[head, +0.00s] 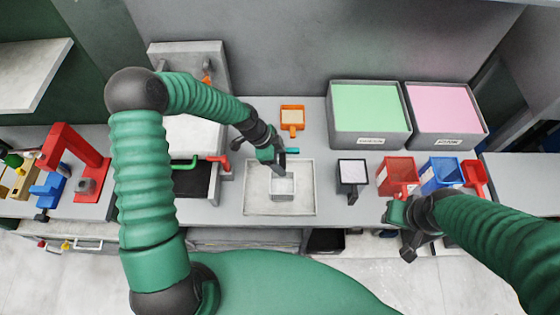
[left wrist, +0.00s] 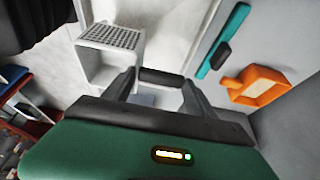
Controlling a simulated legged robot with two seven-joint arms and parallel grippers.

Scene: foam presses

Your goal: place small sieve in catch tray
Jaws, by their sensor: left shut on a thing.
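The small sieve (head: 283,186) is a light grey, box-shaped piece. Its perforated mesh (left wrist: 110,36) shows in the left wrist view. My left gripper (head: 274,158) is shut on a dark bar that looks like the sieve's handle, also seen between the fingers in the left wrist view (left wrist: 160,78). The sieve is over the middle of the shallow pale catch tray (head: 254,202), inside its outline. Whether it touches the tray floor I cannot tell. My right gripper (head: 404,232) is at the counter's front edge, away from the sieve; its fingers are unclear.
Behind the tray are a teal tool (left wrist: 222,40) and an orange scoop (head: 292,118). To the right are a black-framed scoop (head: 352,172), a red bin (head: 398,175) and a blue bin (head: 440,174). Large green (head: 370,108) and pink (head: 444,106) filled boxes stand behind.

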